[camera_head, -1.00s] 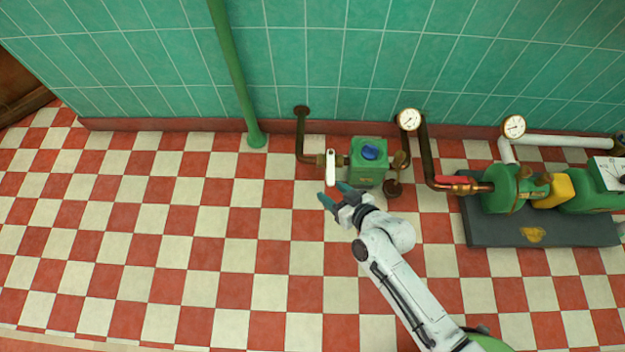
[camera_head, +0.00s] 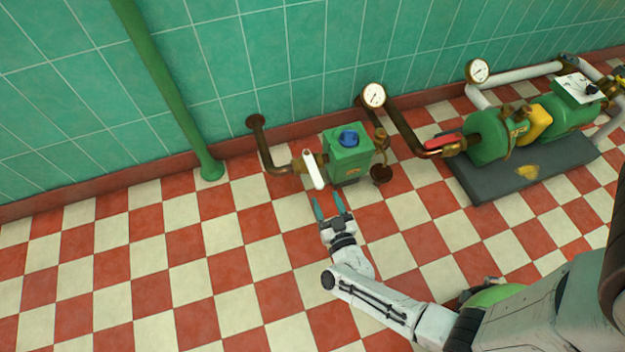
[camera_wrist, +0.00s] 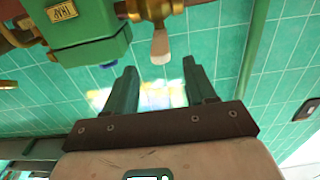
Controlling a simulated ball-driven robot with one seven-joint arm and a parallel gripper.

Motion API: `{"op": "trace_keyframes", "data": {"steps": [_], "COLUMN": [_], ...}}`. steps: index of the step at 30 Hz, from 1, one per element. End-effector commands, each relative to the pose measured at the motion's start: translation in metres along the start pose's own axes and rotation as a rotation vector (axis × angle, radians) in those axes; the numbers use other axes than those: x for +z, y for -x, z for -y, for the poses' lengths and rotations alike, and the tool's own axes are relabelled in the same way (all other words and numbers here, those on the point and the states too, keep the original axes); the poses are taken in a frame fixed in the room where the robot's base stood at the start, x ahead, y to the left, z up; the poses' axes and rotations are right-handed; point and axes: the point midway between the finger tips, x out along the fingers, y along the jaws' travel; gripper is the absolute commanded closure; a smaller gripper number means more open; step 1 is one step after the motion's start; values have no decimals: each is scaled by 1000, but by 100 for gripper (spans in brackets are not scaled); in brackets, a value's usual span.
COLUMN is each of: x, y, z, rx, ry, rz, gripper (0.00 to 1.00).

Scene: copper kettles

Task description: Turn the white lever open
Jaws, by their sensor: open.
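The white lever (camera_head: 313,170) sits on a brass valve on the pipe at the left side of a green box (camera_head: 349,160) with a blue knob. In the head view it slants down toward the floor. In the wrist view the lever (camera_wrist: 160,48) shows end-on, above and between my fingertips. My gripper (camera_head: 329,206) is open and empty, just below the lever in the head view. In the wrist view its two green fingers (camera_wrist: 158,80) stand apart with only the wall behind them. The fingers do not appear to touch the lever.
A red lever (camera_head: 443,142) sits on the pipe to the right, beside a green pump (camera_head: 489,136) on a dark base. A green vertical pipe (camera_head: 170,90) stands left. A gauge (camera_head: 373,95) rises behind the box. The checkered floor (camera_head: 130,270) at left is clear.

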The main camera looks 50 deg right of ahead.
Motion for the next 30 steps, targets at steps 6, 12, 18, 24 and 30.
{"op": "trace_keyframes", "data": {"steps": [6,12,18,24,30], "x": [2,2,1,0,0], "y": [-42,-73,-88,-90,-90], "z": [1,1,1,1,1], "rx": [0,-1,-2,-2,-2], "ry": [-4,-2,-2,-2,-2], "rz": [-4,-1,0,0,0], "gripper": [45,45,45,45,52]}}
